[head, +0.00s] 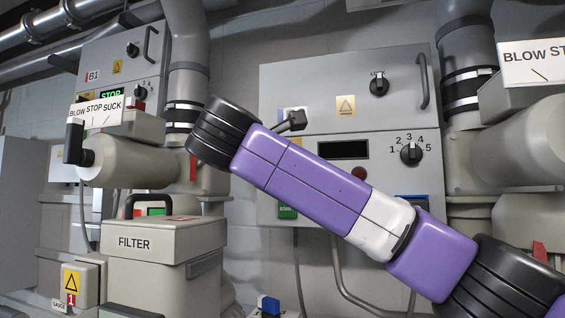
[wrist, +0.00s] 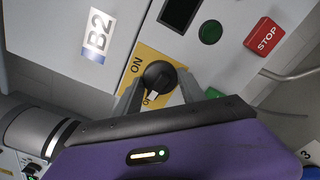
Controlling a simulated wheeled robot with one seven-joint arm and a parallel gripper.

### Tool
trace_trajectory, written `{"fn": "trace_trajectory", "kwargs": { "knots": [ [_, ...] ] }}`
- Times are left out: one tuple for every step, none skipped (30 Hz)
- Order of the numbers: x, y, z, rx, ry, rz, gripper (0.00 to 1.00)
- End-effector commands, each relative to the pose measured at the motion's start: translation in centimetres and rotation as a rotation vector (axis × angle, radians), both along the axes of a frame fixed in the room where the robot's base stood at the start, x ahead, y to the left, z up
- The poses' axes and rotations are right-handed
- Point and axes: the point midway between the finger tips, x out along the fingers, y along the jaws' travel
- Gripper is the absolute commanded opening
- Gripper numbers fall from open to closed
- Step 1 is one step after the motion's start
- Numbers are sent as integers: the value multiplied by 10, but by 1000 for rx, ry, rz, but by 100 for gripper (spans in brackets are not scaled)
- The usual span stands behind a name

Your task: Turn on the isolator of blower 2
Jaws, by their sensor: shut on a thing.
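The blower 2 isolator is a round black knob (wrist: 158,72) on a yellow plate (wrist: 143,63) in the wrist view. The plate reads ON on one side; a partly hidden second word starts with O. A white mark on the knob lies beside that second word. My gripper (wrist: 160,90) has its two grey fingers on either side of the knob, shut on it. The B2 label (wrist: 98,35) is on the same cabinet. In the head view my purple arm hides this knob and most of my gripper.
In the wrist view, a red STOP button (wrist: 266,37) and a round green lamp or button (wrist: 210,32) are close by. In the head view, the B1 cabinet (head: 150,60), filter box (head: 160,240) and a five-position dial (head: 411,154) surround my arm.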

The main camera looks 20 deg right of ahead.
Motion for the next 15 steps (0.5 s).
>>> {"fn": "trace_trajectory", "kwargs": {
  "knots": [
    [0, 0, -4, 25, -14, 0, 7],
    [0, 1, -4, 43, -25, 0, 7],
    [0, 1, -5, 65, -41, 0, 7],
    [0, 1, -5, 85, -55, 0, 7],
    [0, 0, -5, 105, -69, -1, 7],
    [0, 0, -5, 132, -91, -1, 7],
    [0, 1, -5, 155, -105, 0, 7],
    [0, 1, -6, 176, -122, 0, 7],
    [0, 1, -6, 208, -144, 0, 7],
    [0, 1, -6, 230, -161, 0, 7],
    [0, 1, -5, 254, -178, 0, 7],
    [0, 1, -5, 285, -201, 0, 7],
    [0, 1, -6, 308, -216, 0, 7],
    [0, 1, -6, 332, -233, -2, 7],
    [0, 1, -6, 363, -255, -1, 7]
  ]
}}
